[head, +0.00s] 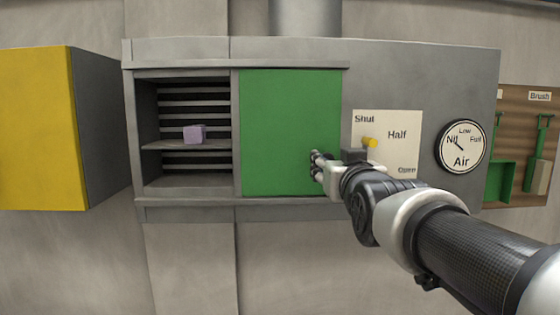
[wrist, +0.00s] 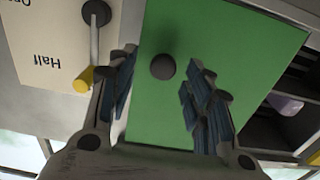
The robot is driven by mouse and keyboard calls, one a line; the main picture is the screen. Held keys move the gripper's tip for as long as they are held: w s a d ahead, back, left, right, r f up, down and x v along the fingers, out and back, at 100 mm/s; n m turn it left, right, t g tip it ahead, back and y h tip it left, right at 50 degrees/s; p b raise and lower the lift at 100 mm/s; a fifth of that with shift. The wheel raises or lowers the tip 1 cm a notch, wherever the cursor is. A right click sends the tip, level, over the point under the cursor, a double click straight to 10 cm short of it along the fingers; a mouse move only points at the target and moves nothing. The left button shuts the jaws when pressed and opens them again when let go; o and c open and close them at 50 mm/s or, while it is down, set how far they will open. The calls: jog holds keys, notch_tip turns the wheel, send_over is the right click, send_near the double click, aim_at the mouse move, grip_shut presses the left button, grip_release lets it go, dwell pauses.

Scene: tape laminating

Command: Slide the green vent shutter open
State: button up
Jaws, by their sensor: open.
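The green shutter (head: 290,125) covers the right part of the grey vent box, and the left part is uncovered. In the wrist view, seen upside down, the green shutter (wrist: 220,40) carries a round dark knob (wrist: 162,66). My gripper (head: 316,164) is in front of the shutter's lower right. In the wrist view my gripper (wrist: 160,88) is open, with the knob showing between its two fingers. No contact with the knob is visible. The arm hides the knob in the head view.
A yellow-tipped lever (head: 370,142) on a Shut/Half/Open plate (head: 400,120) is close beside my gripper. The Air dial (head: 461,146) points near Nil. A purple block (head: 194,133) sits on the shelf in the uncovered slatted opening. A yellow-fronted cabinet (head: 40,130) stands left.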

jog(key=s, duration=0.8)
jog(key=shift+s, duration=0.3)
jog(key=s+f+g+b, duration=0.1)
jog(key=s+f+g, duration=0.3)
jog(key=s+f, duration=0.4)
jog(key=s+f+g+b, duration=0.2)
jog(key=s+f+g, duration=0.3)
jog(key=f, duration=1.2)
jog(key=s+f+g+b, duration=0.2)
jog(key=s+f+g, duration=0.2)
jog(key=s+f, duration=0.8)
jog(key=shift+s+f, duration=0.25)
jog(key=shift+f, duration=0.1)
